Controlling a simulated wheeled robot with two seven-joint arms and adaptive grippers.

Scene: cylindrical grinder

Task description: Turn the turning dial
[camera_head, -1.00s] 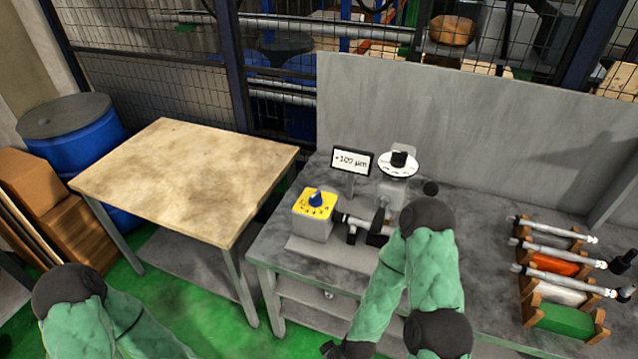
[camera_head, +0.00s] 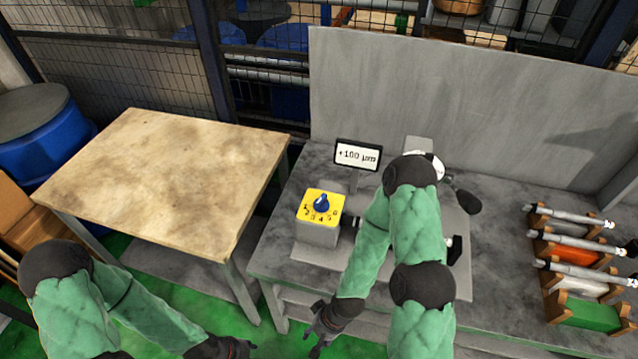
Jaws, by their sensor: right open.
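The turning dial is a blue knob (camera_head: 321,203) on the yellow numbered top of a grey box (camera_head: 318,233), at the left of the grey workbench. A small display (camera_head: 357,155) behind it reads about +100 µm. My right gripper (camera_head: 318,343) is dark and open, low in front of the bench's front edge, below and apart from the dial. My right arm hides much of the grinder. My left gripper (camera_head: 243,349) shows only partly at the bottom edge; its jaws cannot be made out.
A wooden-topped table (camera_head: 160,175) stands left of the workbench, with a narrow gap between. Racks of shafts (camera_head: 570,255) stand at the bench's right. A grey panel (camera_head: 450,100) rises behind the bench. A blue barrel (camera_head: 45,130) is at the far left.

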